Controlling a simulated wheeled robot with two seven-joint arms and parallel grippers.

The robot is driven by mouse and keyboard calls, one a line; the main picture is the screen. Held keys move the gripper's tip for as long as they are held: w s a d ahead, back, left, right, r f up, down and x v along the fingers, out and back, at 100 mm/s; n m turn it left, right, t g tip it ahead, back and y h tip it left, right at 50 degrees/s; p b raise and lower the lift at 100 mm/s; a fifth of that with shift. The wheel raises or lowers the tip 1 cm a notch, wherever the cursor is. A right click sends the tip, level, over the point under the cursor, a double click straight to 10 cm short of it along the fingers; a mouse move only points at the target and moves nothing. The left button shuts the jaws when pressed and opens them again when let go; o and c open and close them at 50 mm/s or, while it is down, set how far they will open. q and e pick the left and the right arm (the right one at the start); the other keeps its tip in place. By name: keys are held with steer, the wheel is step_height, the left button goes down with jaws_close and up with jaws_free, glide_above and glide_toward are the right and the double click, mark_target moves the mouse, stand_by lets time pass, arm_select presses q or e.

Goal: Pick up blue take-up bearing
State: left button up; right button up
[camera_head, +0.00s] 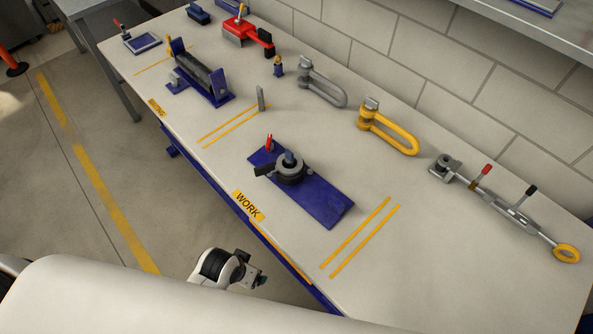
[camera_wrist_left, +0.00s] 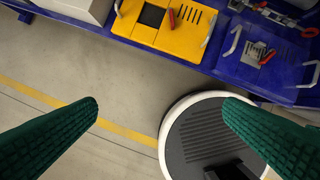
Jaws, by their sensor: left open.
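A small blue block-like part (camera_head: 198,14), which looks like the blue take-up bearing, sits at the far end of the bench; its details are too small to tell. The left wrist view shows my left gripper (camera_wrist_left: 162,103) open, its two green fingers wide apart with nothing between them, above bare floor. In the head view a white wrist of mine with a greenish tip is at the bench's front edge, below the WORK label, far from the blue part. Its fingers cannot be made out there. My right gripper does not clearly show.
On the bench (camera_head: 420,222) are a blue plate (camera_head: 325,207) carrying a dark round part, a roller stand (camera_head: 205,80), a red tool (camera_head: 245,35), grey (camera_head: 322,85) and yellow (camera_head: 390,132) shackles, and a long turnbuckle (camera_head: 510,212). A wall stands behind. The front right is clear.

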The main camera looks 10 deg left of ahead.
arm_select(q)
steer(key=w+d+r+m+h+p, duration=0.1)
steer(key=w+d+r+m+p, duration=0.15)
steer(key=r, duration=1.35)
steer(key=w+d+r+m+h, duration=0.1)
steer(key=w+d+r+m, duration=0.1)
steer(key=w+d+m, duration=0.3)
steer(key=w+d+r+m+h, duration=0.25)
steer(key=d+m, duration=0.25)
steer(key=d, duration=0.3)
step_height(320, 180, up, 6)
steer(key=m+g+y, duration=0.3)
steer(key=m+y, duration=0.2)
steer(key=m, duration=0.4)
glide_above(297, 171)
steer(key=f, duration=0.5)
steer(key=shift+a+f+p, duration=0.2)
steer(key=shift+f+p, duration=0.2)
steer(key=f, duration=0.2)
steer(key=f+p, duration=0.1)
steer(key=f, duration=0.2)
steer(key=shift+d+f, duration=0.25)
steer(key=shift+f, duration=0.1)
